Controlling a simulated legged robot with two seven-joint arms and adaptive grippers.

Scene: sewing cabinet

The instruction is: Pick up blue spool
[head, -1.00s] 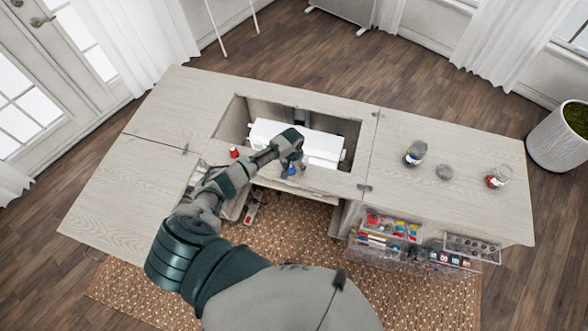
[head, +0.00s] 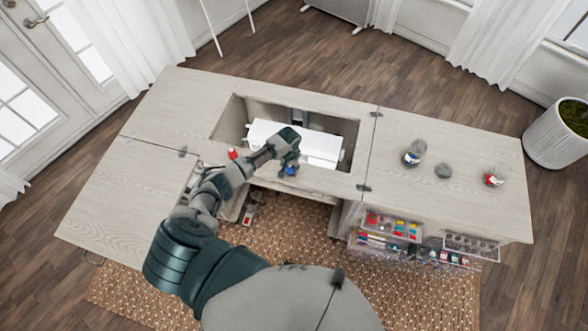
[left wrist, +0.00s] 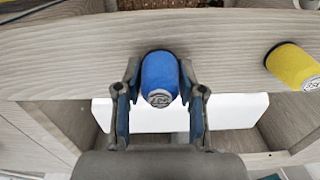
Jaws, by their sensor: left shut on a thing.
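The blue spool (left wrist: 159,75) sits between the two fingers of my left gripper (left wrist: 160,98) in the left wrist view, with its labelled end toward the camera. The fingers are shut on its sides. In the head view the blue spool (head: 290,170) shows at the front strip of the cabinet (head: 160,215), just below my left gripper (head: 287,165). I cannot tell whether the spool still touches the wood. My right gripper is not in view.
A yellow spool (left wrist: 292,66) stands to the right in the wrist view. A red spool (head: 232,154) stands left of my gripper. The white machine (head: 320,148) lies in the cabinet opening behind. Jars (head: 414,153) and clear drawers (head: 390,225) are at the right.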

